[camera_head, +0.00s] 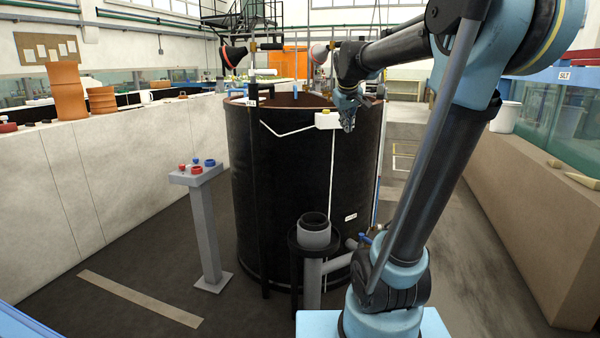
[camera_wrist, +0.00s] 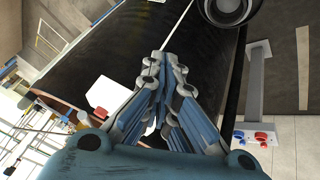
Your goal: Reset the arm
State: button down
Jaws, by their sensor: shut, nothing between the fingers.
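My arm (camera_head: 425,170) rises from the light-blue base at lower right, bends at the top right and reaches back left. My gripper (camera_head: 348,124) is in front of the upper part of a large black cylindrical tank (camera_head: 290,190), close to a small white box (camera_head: 327,120) on its wall. In the wrist view the gripper's blue and grey fingers (camera_wrist: 172,58) are together with nothing held. The tank wall (camera_wrist: 120,50) and the white box (camera_wrist: 108,95) show behind the fingers. I cannot tell whether the gripper touches the box.
A grey pedestal (camera_head: 207,225) with red and blue knobs stands left of the tank. A grey pipe (camera_head: 313,235) stands before the tank. A pale wall (camera_head: 110,180) with orange pots (camera_head: 66,90) runs along the left. A brown flume wall (camera_head: 535,200) is at right. Floor at front left is clear.

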jog(key=s+d+f+m+g, duration=0.1)
jog(key=s+f+m+g, duration=0.1)
jog(key=s+f, duration=1.2)
jog(key=s+d+f+m+g+y, duration=0.1)
jog(key=s+f+m+g, duration=0.1)
jog(key=s+f, duration=1.2)
jog(key=s, duration=0.5)
jog(key=shift+s+d+f+m, duration=0.15)
jog(key=shift+s+m, duration=0.15)
jog(key=shift+s, duration=0.1)
jog(key=shift+w+f, duration=0.2)
jog(key=shift+w, duration=0.3)
